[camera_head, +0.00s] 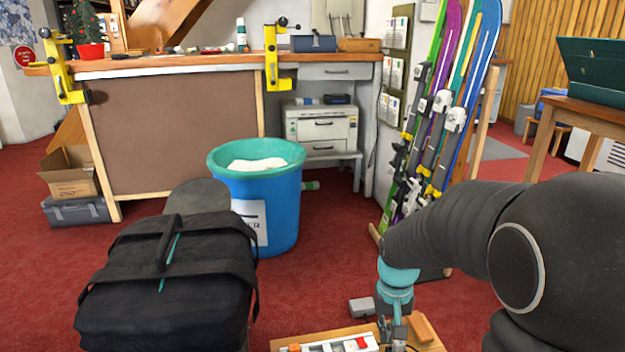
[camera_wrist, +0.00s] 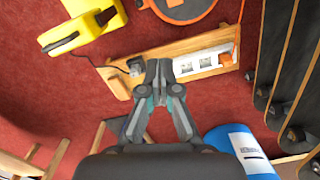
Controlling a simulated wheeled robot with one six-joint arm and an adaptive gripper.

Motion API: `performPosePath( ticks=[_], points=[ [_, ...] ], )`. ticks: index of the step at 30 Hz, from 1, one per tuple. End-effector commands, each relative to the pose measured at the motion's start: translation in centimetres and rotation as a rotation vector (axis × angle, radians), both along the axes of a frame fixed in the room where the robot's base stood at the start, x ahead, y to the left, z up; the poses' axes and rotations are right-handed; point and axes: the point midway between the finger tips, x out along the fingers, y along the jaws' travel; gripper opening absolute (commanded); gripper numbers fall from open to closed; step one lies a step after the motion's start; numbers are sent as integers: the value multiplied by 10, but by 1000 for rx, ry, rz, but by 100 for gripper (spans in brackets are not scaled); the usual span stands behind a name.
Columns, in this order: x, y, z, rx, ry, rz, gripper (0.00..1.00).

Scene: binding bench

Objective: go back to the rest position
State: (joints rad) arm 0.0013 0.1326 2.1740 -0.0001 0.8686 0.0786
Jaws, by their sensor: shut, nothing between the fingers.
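My gripper (camera_head: 394,338) is low in the front of the head view, below my teal wrist and over the wooden board (camera_head: 276,345). In the wrist view my gripper (camera_wrist: 160,68) has its fingertips together with nothing between them. The board (camera_wrist: 198,54) lies beyond the fingertips there and carries a white strip (camera_wrist: 214,60) with several sockets or slots. I cannot tell whether the fingertips touch the board. The lower edge of the head view cuts off part of the board.
A blue bin (camera_head: 285,205) stands mid-floor, with a black padded seat or bag (camera_head: 165,285) at front left. Upright skis (camera_head: 455,100) stand at right. The workbench (camera_head: 175,130) is at the back.

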Motion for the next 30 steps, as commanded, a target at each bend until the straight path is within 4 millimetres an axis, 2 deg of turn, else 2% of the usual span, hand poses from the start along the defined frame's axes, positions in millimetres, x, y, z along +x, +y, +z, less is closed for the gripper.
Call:
performPosePath(
  ticks=[1, 6, 18, 24, 30],
  points=[
    [-12, 0, 17, 1, -23, 13, 0],
    [-49, 0, 56, 0, -86, 53, 0],
    [-126, 0, 127, -9, -283, 80, 0],
    [-152, 0, 160, -14, -410, 80, 0],
    [-162, 1, 189, -18, -507, 79, 0]
  ],
)
